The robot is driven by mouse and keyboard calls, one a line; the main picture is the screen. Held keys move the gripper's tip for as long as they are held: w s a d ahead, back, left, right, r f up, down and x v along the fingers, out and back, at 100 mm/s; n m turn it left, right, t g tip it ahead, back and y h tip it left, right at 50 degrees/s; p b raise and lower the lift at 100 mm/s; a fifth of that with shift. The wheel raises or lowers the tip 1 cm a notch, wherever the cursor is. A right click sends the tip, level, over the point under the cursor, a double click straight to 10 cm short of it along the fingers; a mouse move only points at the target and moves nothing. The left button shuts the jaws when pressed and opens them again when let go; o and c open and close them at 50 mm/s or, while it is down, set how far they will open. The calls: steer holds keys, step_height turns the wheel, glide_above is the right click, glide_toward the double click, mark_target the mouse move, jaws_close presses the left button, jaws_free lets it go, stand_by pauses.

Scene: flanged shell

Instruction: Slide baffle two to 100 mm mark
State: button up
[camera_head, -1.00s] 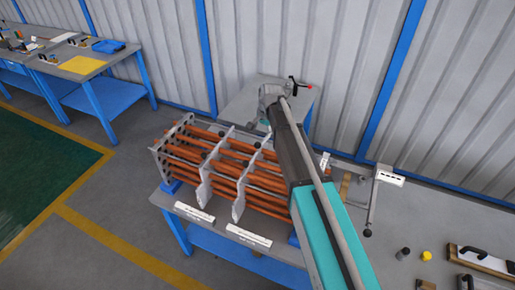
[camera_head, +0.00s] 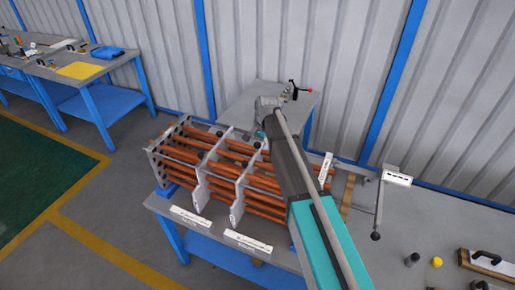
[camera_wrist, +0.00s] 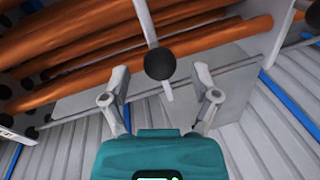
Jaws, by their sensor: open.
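The tube bundle of orange rods (camera_head: 180,153) lies on a blue-legged bench, with an end plate (camera_head: 156,165) at its left. Two upright grey baffles cross the rods, a left one (camera_head: 202,178) and a right one (camera_head: 239,187). I cannot tell which is baffle two. My gripper (camera_wrist: 163,82) is open and empty in the wrist view. A black ball knob (camera_wrist: 160,63) on a thin grey plate edge (camera_wrist: 145,22) shows between and just beyond its fingertips, with no visible contact. In the head view my arm hides part of the bundle's right side.
White label strips (camera_head: 248,242) lie along the bench front; their print is unreadable. A grey table (camera_head: 240,98) stands behind the bundle. A lever with a dark ball end (camera_head: 376,236), a yellow cap (camera_head: 437,262) and handled blocks (camera_head: 487,262) are at the right.

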steer(key=shift+a+f+b, duration=0.1)
steer(key=shift+f+b, duration=0.3)
steer(key=shift+f, duration=0.25)
steer(key=shift+c, duration=0.3)
jaws_close()
